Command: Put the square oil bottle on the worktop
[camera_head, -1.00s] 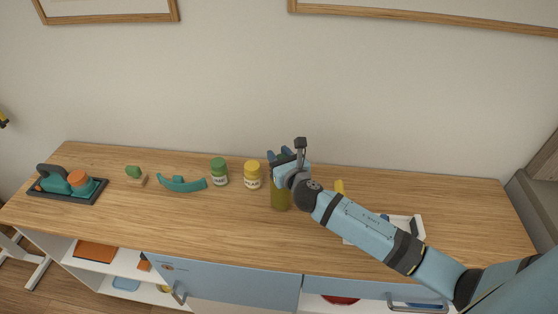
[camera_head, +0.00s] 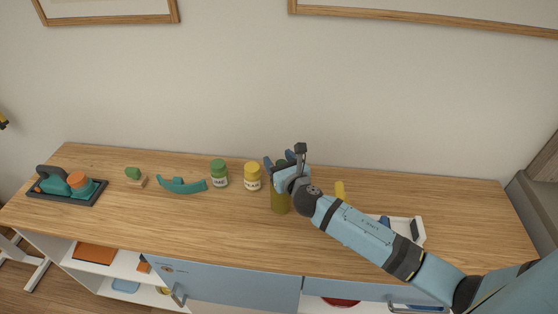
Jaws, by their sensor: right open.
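The square oil bottle (camera_head: 280,202), olive green, stands upright on the wooden worktop (camera_head: 220,228), right of the yellow jar. My right gripper (camera_head: 279,161) is open at the bottle's top, with its fingers at the upper part. The hand hides much of the bottle's top, and I cannot tell whether the fingers touch it. My left gripper is not in view.
A yellow jar (camera_head: 252,177) and a green jar (camera_head: 219,173) stand just left of the bottle. A teal curved piece (camera_head: 182,186), a small green block (camera_head: 133,173) and a dark tray (camera_head: 94,193) lie farther left. A white tray (camera_head: 418,232) sits partly behind my right arm.

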